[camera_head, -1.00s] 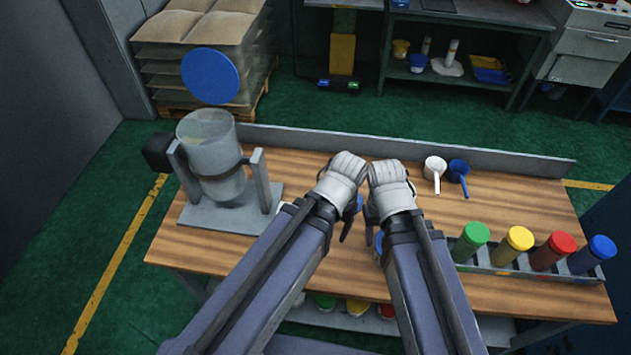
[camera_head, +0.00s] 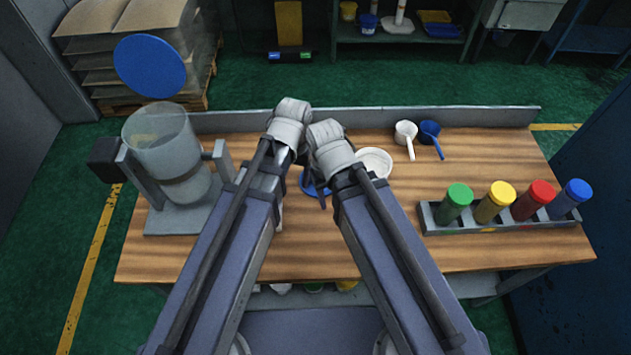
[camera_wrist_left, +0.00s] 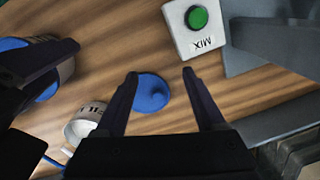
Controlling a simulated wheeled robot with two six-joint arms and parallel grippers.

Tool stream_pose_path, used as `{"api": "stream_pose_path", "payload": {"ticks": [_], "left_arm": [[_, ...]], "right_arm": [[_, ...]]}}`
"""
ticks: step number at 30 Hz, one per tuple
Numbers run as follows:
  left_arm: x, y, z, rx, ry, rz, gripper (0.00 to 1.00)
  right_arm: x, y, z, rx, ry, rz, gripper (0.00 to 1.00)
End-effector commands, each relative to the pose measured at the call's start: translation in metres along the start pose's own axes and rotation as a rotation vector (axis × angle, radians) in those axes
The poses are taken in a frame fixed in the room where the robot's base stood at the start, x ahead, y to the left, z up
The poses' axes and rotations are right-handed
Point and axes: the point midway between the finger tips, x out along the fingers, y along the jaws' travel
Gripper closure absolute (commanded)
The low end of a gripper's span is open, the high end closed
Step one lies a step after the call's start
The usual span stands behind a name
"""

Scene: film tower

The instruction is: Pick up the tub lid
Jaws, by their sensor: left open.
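The tub lid looks to be the blue disc (camera_wrist_left: 151,93) with a small dark spot, lying flat on the wooden table in the left wrist view. It shows partly in the head view (camera_head: 314,184), behind my grippers. My left gripper (camera_wrist_left: 160,76) is open, its two fingers pointing down on either side of the disc in that view, holding nothing visible. A white tub (camera_head: 375,161), open at the top, stands beside it.
A mixer with a clear drum (camera_head: 160,150) and raised blue cover (camera_head: 149,66) stands left. A green MIX button (camera_wrist_left: 197,17) is near the left fingers. A white scoop (camera_head: 405,133), blue scoop (camera_head: 430,132) and rack (camera_head: 500,222) of several coloured-capped jars are right.

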Motion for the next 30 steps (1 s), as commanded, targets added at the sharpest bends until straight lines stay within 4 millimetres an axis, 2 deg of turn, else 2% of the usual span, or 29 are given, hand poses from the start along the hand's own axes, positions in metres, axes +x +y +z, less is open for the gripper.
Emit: {"api": "stream_pose_path", "payload": {"ticks": [1, 6, 10, 12, 16, 25, 30], "left_arm": [[0.011, 0.0, -0.022, -0.006, 0.004, 0.007, 0.29], [0.032, 0.001, -0.079, -0.027, 0.02, 0.036, 0.29], [0.042, 0.001, -0.112, -0.041, 0.029, 0.055, 0.29], [0.043, 0.0, -0.117, -0.044, 0.032, 0.06, 0.29], [0.043, 0.001, -0.115, -0.045, 0.033, 0.061, 0.29], [0.067, 0.003, -0.115, -0.045, 0.033, 0.06, 0.29], [0.067, 0.003, -0.115, -0.045, 0.033, 0.06, 0.29]], "right_arm": [[0.012, -0.001, -0.001, 0.0, 0.0, 0.0, 0.5], [0.034, -0.003, -0.002, 0.0, 0.0, 0.0, 0.5], [0.045, -0.004, -0.003, 0.0, 0.0, 0.0, 0.5], [0.045, -0.004, -0.003, 0.0, 0.0, 0.0, 0.5], [0.045, -0.004, -0.003, 0.0, 0.0, 0.0, 0.5], [0.07, -0.007, -0.004, 0.0, 0.0, 0.0, 0.5], [0.07, -0.007, -0.004, 0.0, 0.0, 0.0, 0.5]]}}
